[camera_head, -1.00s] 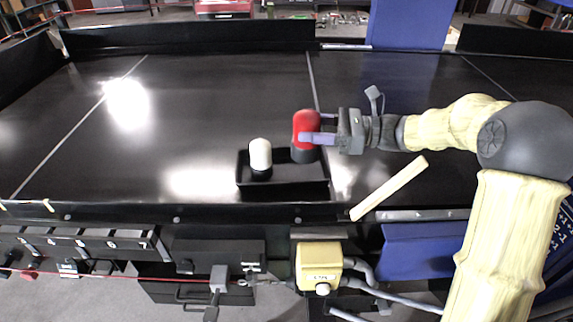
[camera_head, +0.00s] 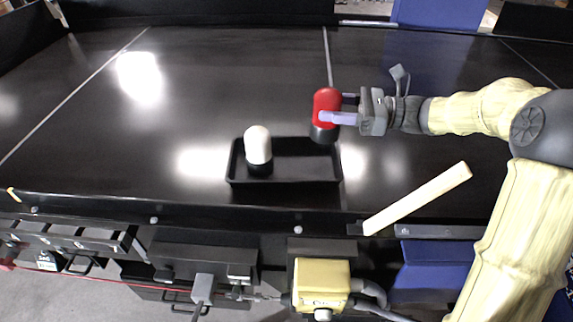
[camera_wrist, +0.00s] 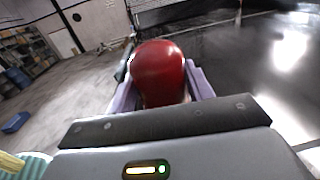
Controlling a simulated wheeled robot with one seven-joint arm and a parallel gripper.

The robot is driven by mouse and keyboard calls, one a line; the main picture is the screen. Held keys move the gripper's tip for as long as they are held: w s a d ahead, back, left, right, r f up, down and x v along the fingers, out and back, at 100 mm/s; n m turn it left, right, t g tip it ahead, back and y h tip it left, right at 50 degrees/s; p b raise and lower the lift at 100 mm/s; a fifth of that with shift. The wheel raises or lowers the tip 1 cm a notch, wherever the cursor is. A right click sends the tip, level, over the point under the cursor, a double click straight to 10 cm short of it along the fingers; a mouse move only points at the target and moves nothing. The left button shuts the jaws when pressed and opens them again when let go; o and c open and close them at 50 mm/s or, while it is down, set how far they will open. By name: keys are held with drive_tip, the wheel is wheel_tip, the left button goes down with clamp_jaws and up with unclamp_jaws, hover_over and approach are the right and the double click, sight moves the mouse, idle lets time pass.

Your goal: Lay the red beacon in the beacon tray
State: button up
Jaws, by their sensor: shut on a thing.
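The red beacon (camera_head: 326,104) has a red dome on a black base. My gripper (camera_head: 340,117) is shut on its red part and holds it close to upright, slightly tilted. In the wrist view the red dome (camera_wrist: 159,72) sits between the two pale fingers, and its base is hidden. The black beacon tray (camera_head: 302,181) lies on the dark conveyor surface. The held beacon is at the tray's far right corner in the head view; I cannot tell its exact height above it. A white beacon (camera_head: 258,148) with a black base stands in the tray's left part.
The right part of the tray is empty. A pale yellow bar (camera_head: 418,199) lies right of the tray near the front edge. A yellow box (camera_head: 322,284) with a button is mounted below the edge. The dark conveyor surface (camera_head: 220,80) behind the tray is clear.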

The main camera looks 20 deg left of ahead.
sight(331, 130)
drive_tip(key=shift+s+r, duration=0.1)
drive_tip(key=shift+f+p, duration=1.25)
drive_tip(key=shift+f, duration=1.75)
wheel_tip(331, 130, down, 4)
drive_tip(key=shift+r+p, duration=0.25)
drive_tip(key=shift+p, duration=0.75)
drive_tip(key=shift+f, duration=0.3)
drive_tip(key=shift+f, duration=0.1)
drive_tip(key=o, duration=1.1)
drive_tip(key=shift+w+d, duration=0.1)
drive_tip(key=shift+w, duration=0.1)
